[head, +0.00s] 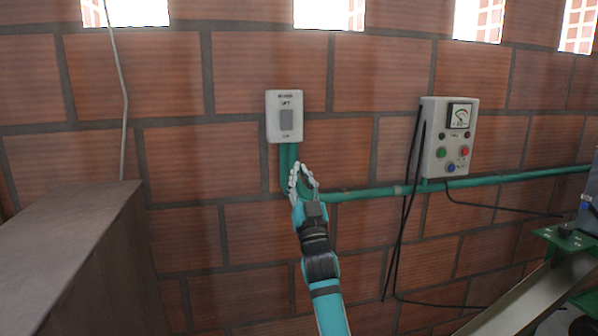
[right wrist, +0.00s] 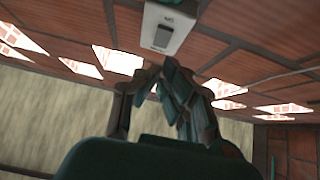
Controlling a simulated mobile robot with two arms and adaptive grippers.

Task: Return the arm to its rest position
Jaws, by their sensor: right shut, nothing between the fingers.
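My right gripper (head: 303,177) is shut and empty. In the head view it points up in front of the brick wall, just below a white switch box (head: 285,116) with a grey rocker and small lettering. The right wrist view shows the fingers (right wrist: 158,75) drawn together, with the switch box (right wrist: 168,30) beyond their tips. I cannot tell the exact gap between fingertips and wall. My right arm (head: 325,285) reaches up from the bottom of the head view. My left gripper does not show.
A control box (head: 448,137) with a gauge and coloured buttons hangs right of the switch. A green conduit (head: 375,191) runs along the wall, with black cables hanging by it. A brown block-like structure (head: 65,250) stands at left. Green machinery (head: 570,240) is at right.

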